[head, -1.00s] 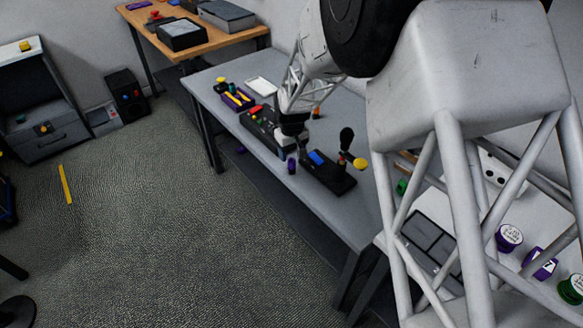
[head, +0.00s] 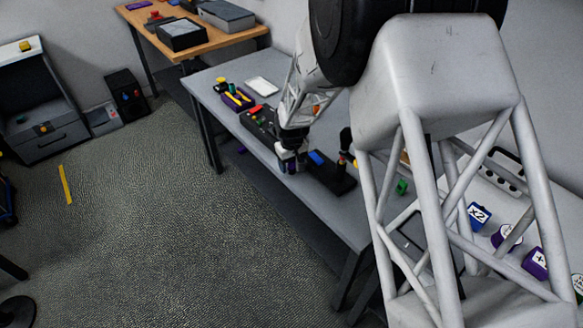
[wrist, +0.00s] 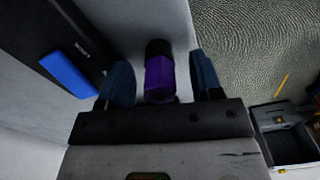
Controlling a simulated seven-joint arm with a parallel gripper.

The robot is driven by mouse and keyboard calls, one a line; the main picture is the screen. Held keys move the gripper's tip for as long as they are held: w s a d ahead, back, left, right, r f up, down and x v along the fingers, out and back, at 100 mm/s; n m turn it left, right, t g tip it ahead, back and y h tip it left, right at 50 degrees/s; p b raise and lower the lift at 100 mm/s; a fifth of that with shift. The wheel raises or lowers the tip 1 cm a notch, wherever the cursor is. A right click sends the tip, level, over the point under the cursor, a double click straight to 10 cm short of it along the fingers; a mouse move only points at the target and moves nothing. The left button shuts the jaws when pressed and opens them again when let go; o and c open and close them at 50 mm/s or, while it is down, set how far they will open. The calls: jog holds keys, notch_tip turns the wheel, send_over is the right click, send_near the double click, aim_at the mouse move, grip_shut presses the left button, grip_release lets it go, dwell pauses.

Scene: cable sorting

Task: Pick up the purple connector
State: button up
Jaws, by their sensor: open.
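The purple connector (wrist: 159,76) has a black end and stands near the edge of the grey table. In the wrist view it lies between the two dark blue fingers of my gripper (wrist: 161,84), with a gap showing on at least the right side. My gripper is open. In the head view my gripper (head: 289,163) is down at the table's front edge, and the purple connector (head: 291,168) is partly hidden by it.
A black device with a blue block (wrist: 68,73) lies left of the fingers in the wrist view; it also shows in the head view (head: 331,176). Another black device (head: 260,124) and a purple tray (head: 239,99) stand farther back. The table edge drops to the floor (head: 150,220).

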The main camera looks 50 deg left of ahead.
jog(key=shift+f, duration=0.2)
jog(key=shift+c, duration=0.2)
jog(key=c, duration=1)
